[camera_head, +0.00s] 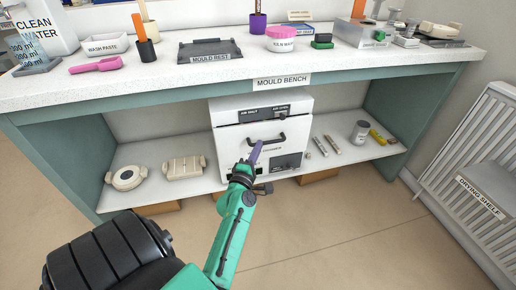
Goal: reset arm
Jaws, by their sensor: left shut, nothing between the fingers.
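My left arm comes in from the lower left as a green link. My left gripper (256,152) is shut and empty, pointing up in front of the white kiln (228,137). From this view I cannot tell whether the fingers touch the kiln front. The kiln's dark handle (279,142) is just to the right of the fingertips, and the kiln front looks closed. My right gripper is not in view.
The mould bench (150,75) runs across above the kiln, with a mould rest (210,50) and several tools on top. Pale moulds (184,168) sit on the lower shelf. A drying shelf (485,190) stands at the right. The floor in front is clear.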

